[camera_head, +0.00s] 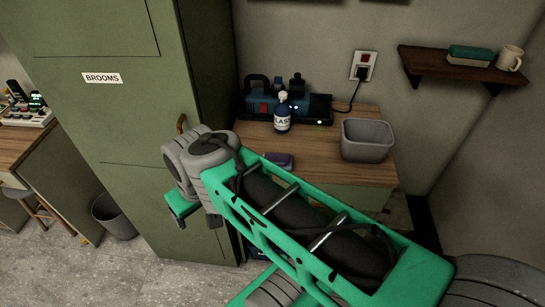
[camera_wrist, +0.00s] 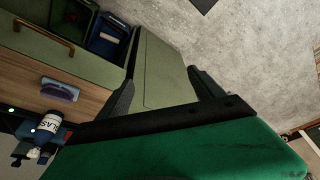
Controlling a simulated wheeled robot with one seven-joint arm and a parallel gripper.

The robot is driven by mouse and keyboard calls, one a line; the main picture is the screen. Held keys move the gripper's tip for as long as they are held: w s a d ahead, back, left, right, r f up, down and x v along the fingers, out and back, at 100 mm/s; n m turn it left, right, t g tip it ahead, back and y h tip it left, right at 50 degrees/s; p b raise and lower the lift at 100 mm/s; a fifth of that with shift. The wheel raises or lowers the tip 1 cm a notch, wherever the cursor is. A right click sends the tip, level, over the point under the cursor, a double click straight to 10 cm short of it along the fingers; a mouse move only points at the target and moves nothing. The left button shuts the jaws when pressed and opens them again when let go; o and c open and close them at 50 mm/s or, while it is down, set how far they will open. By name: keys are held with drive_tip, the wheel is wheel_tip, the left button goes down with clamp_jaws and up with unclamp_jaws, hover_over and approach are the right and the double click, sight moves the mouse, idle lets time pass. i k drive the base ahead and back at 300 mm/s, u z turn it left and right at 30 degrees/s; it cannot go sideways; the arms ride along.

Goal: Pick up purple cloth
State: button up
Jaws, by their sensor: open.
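The purple cloth (camera_head: 279,160) is a small folded piece lying on the wooden top of the green cabinet, near its front edge and partly hidden behind my arm. It also shows in the wrist view (camera_wrist: 60,91), at the left on the wooden top. My gripper (camera_wrist: 164,88) is open, with its two dark fingers spread apart and nothing between them. The cloth lies outside the fingers, to their left in the wrist view. In the head view my gripper hangs in front of the tall green cupboard, left of the cloth.
On the wooden top (camera_head: 333,178) stand a labelled bottle (camera_head: 282,116), a dark blue machine (camera_head: 306,109) and a grey bin (camera_head: 367,141). The tall BROOMS cupboard (camera_head: 130,130) rises at the left. A wall shelf (camera_head: 457,67) holds a mug.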

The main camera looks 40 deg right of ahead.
sight(284, 160)
drive_tip(key=u, duration=0.05)
drive_tip(key=k, duration=0.45)
drive_tip(key=z, duration=0.95)
drive_tip(key=i, duration=0.75)
drive_tip(key=u, duration=2.45)
